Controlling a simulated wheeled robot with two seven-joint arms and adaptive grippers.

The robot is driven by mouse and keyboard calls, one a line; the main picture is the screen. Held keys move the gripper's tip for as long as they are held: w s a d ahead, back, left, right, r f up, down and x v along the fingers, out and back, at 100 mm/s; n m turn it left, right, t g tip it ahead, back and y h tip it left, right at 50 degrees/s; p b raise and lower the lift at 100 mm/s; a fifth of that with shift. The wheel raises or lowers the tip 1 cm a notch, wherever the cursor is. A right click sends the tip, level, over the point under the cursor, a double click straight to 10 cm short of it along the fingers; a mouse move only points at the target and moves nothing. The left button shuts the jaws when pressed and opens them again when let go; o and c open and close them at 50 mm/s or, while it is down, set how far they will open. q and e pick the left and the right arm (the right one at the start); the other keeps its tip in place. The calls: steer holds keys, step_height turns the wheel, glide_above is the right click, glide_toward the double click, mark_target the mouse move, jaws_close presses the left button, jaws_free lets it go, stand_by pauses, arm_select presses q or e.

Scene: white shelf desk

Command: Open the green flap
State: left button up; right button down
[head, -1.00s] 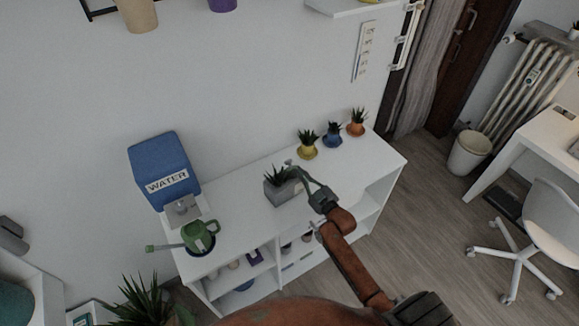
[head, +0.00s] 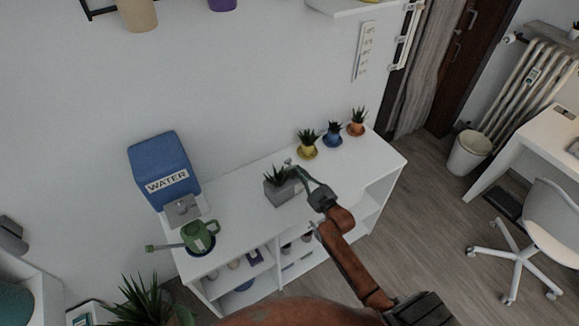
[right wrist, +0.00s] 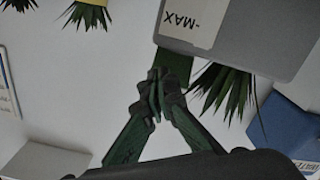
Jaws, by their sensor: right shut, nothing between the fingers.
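A grey planter (head: 283,194) with a spiky plant stands on the white shelf desk. In the right wrist view the planter (right wrist: 262,38) shows close up, with a pale label reading "MAX" upside down. A small dark green flap (right wrist: 175,62) shows at the planter's edge below the label, partly behind my fingertips. My right gripper (head: 293,166) is shut and empty beside the planter's upper right. In the right wrist view its fingertips (right wrist: 161,92) are together in front of the flap; I cannot tell whether they touch it. My left gripper is not in view.
A blue water dispenser (head: 160,166) and a green watering can (head: 198,236) are at the desk's left end. Yellow, blue and orange potted plants (head: 333,138) stand along the back right. The desk top (head: 245,215) is clear between the can and planter.

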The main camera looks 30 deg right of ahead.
steer(key=shift+w+a, duration=0.1)
steer(key=shift+w, duration=0.85)
steer(key=shift+w+b, duration=0.3)
steer(key=shift+w, duration=0.75)
steer(key=shift+s+r+p, duration=0.1)
steer(key=shift+s+p, duration=0.4)
steer(key=shift+s, duration=0.6)
steer(key=s+p, duration=0.1)
steer(key=s, duration=0.3)
steer(key=s+p, duration=0.1)
steer(key=s, duration=0.1)
steer(key=shift+d+p, duration=0.25)
steer(key=shift+p, duration=0.05)
steer(key=shift+w, duration=0.1)
